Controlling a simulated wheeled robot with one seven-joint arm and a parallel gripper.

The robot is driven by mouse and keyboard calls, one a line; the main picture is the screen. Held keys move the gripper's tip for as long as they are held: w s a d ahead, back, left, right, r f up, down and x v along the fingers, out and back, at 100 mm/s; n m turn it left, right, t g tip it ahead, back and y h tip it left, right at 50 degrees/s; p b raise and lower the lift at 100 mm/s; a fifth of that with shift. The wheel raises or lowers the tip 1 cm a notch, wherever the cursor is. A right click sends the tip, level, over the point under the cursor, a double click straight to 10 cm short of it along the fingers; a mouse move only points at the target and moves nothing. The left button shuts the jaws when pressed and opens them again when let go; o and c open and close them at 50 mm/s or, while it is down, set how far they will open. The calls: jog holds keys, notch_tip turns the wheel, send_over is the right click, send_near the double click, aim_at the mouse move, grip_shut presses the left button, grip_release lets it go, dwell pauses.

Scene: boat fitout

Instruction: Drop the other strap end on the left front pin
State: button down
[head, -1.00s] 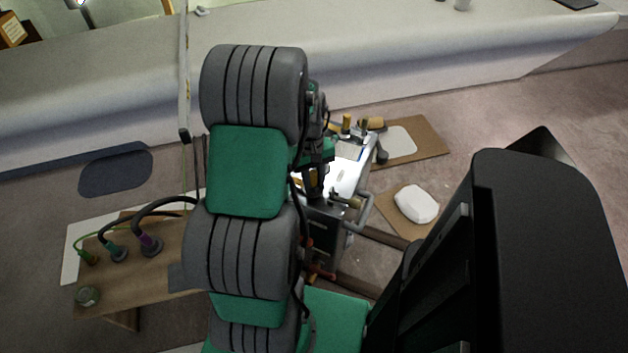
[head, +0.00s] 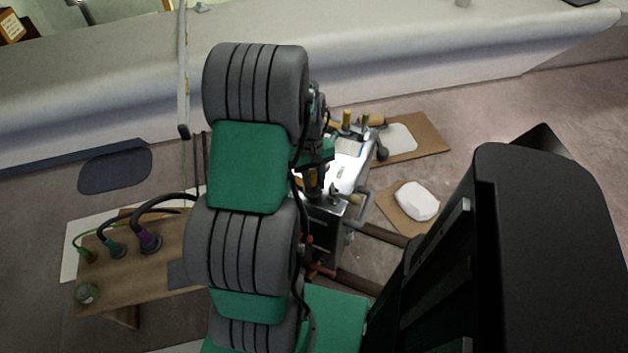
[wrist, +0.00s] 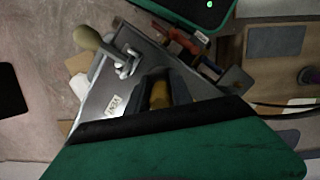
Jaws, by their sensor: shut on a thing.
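My gripper (wrist: 160,90) points down over a grey metal box top (wrist: 103,82) in the wrist view, its dark fingers shut on a yellowish piece, which I take to be the strap end (wrist: 159,96). In the head view my gripper (head: 313,184) is partly hidden by my arm, close to the near end of the metal unit (head: 345,165). A lever with a pale knob (wrist: 86,38) and a metal latch (wrist: 124,64) stand beside the fingers. I cannot pick out the left front pin; the green and black body at the bottom hides part of the box.
A yellow post (head: 347,119) and wooden handle (head: 374,119) stand at the unit's far end. A wooden board (head: 150,262) with cables is at left. A red-handled tool (wrist: 186,40) lies near the box.

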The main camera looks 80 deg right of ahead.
jog(key=c, duration=0.5)
grip_release()
jog(key=shift+r, duration=0.1)
notch_tip(320, 180, up, 8)
jog(key=p, duration=0.7)
jog(key=shift+r, duration=0.25)
dwell(0.5)
